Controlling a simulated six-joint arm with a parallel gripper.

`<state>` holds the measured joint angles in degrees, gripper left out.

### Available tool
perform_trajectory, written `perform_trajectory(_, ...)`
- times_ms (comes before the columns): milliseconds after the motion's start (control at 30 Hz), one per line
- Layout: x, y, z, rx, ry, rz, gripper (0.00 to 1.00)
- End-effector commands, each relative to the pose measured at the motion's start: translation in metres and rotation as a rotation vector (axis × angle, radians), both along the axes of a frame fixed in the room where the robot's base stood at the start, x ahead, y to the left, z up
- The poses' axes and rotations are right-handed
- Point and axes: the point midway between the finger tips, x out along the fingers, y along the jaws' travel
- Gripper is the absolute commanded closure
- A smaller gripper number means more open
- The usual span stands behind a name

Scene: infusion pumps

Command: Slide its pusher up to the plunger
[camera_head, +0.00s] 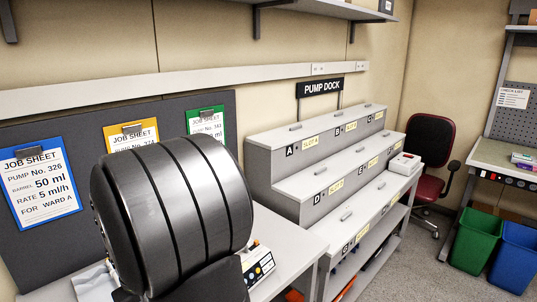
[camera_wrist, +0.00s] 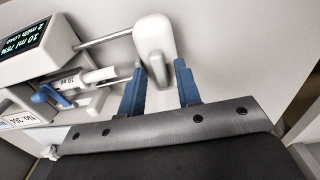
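In the wrist view the white pump (camera_wrist: 38,45) lies at the left with a lit screen reading 10 ml. A small syringe (camera_wrist: 85,79) lies along it, with a blue clamp (camera_wrist: 50,96) over its barrel. The white pusher (camera_wrist: 155,38) sits at the end of a metal rod, right of the syringe. My gripper (camera_wrist: 160,72) has two blue fingers standing apart, one on each side of the pusher's lower end. Firm contact cannot be told. The plunger's end is partly hidden near the left finger. In the head view only the pump's button panel (camera_head: 258,263) shows past my arm.
Three job sheets hang on the grey board (camera_head: 80,130): blue (camera_head: 40,185), yellow (camera_head: 131,134) and green (camera_head: 206,123). The stepped pump dock (camera_head: 300,160) stands to the right, with a white unit (camera_head: 404,164) at its far end. Bare worktop (camera_head: 285,235) shows beside the pump.

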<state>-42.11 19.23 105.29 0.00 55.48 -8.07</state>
Motion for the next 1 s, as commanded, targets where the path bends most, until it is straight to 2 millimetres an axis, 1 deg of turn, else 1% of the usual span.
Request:
perform_trajectory(200,0.000,0.000,0.000,0.000,0.000,0.000,0.69)
perform_trajectory(233,0.000,0.000,0.000,0.000,0.000,0.000,0.71)
perform_trajectory(300,0.000,0.000,0.000,0.000,0.000,0.000,0.85)
perform_trajectory(367,0.000,0.000,0.000,0.000,0.000,0.000,0.95)
perform_trajectory(667,0.002,-0.001,0.000,0.000,0.000,-0.001,0.95)
perform_trajectory(1000,0.015,-0.012,0.000,0.000,0.000,-0.002,0.95)
